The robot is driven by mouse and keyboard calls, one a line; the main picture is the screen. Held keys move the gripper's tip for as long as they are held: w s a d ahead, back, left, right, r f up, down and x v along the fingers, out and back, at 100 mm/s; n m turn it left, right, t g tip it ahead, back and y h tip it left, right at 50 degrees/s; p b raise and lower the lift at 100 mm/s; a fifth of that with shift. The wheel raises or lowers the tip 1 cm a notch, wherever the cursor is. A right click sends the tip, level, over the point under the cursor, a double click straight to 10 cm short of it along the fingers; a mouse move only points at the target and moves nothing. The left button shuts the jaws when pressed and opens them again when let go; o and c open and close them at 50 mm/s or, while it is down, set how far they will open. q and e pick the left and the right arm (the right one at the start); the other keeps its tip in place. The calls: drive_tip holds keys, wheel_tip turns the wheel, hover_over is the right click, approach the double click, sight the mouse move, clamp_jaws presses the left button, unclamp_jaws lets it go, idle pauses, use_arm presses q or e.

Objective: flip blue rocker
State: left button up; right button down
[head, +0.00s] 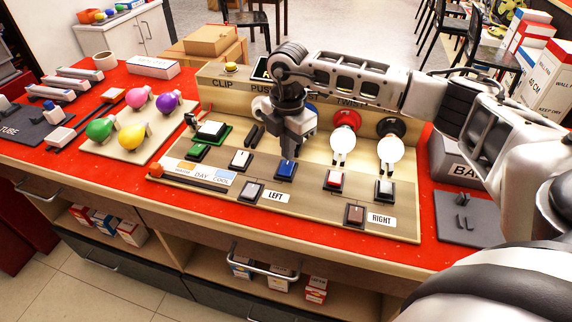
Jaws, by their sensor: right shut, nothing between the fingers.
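The blue rocker (286,170) is a blue switch in a dark frame on the beige panel (315,205), in the middle of a row of switches. My right gripper (289,155) points down just above and behind it, shut and empty. The fingertips are very close to the rocker's far edge; I cannot tell whether they touch it. The arm comes in from the right and hides part of the panel's upright back. My left gripper is not in view.
Two white bulbs (344,139) (390,150) stand right of the gripper. Coloured bulbs lie on a board (112,150) at left. A grey box (452,165) stands at right.

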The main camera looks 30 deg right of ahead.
drive_tip(key=shift+f, duration=0.2)
idle(0.7)
drive_tip(key=shift+f+b, duration=0.6)
drive_tip(key=shift+f, duration=0.2)
idle(0.3)
drive_tip(key=shift+r, duration=0.2)
wheel_tip(320, 180, up, 7)
drive_tip(key=p, duration=0.5)
drive_tip(key=shift+f+p, duration=0.1)
drive_tip(key=shift+p, duration=0.2)
